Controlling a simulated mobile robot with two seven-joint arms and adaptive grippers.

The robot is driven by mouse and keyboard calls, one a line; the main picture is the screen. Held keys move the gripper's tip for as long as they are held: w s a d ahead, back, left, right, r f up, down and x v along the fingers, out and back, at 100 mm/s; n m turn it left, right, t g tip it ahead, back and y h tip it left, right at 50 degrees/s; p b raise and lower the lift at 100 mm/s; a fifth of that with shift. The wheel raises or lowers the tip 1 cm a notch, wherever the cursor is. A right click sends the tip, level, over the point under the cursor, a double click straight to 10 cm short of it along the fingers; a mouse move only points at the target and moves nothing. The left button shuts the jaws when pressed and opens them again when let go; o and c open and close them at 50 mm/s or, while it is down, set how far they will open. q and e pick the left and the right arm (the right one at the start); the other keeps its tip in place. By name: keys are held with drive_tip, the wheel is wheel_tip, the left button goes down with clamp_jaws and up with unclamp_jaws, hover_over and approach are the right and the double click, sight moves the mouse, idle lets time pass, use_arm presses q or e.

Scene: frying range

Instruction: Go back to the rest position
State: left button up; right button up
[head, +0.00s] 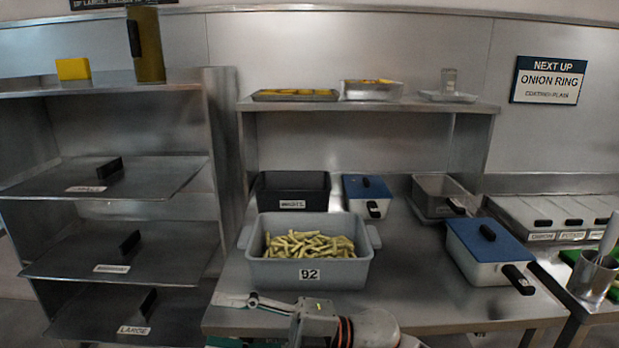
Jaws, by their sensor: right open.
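My right gripper (248,302) is low in the head view, at the front edge of the steel table (430,307). It points left, is open, and I see nothing between its fingers. It is in front of a grey bin of cut fries labelled 92 (310,276), apart from it in the picture.
Behind the bin stand a black bin (292,191) and a blue-lidded container (368,195). A larger blue-lidded pan (490,250) with a black handle is at the right. A shelf rack (130,246) stands left. Clear table lies between bin and pan.

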drive_tip(key=w+d+f+m+t+h, duration=0.3)
drive_tip(key=d+f+m+t+h, duration=0.2)
drive_tip(key=d+f+m+t, duration=0.55)
drive_tip(key=w+d+f+m+t+h, duration=0.3)
drive_tip(key=d+f+m+t+h, duration=0.4)
drive_tip(key=m, duration=0.6)
drive_tip(key=s+d+f+m+g+h, duration=0.2)
drive_tip(key=s+d+f, duration=0.5)
drive_tip(key=f, duration=0.4)
drive_tip(key=s+d+f+m+g+h, duration=0.3)
drive_tip(key=s+d+f, duration=0.5)
drive_tip(key=f, duration=0.3)
drive_tip(key=shift+s+d+m+h, duration=0.3)
drive_tip(key=shift+s+m+h, duration=0.15)
drive_tip(key=shift+s, duration=0.15)
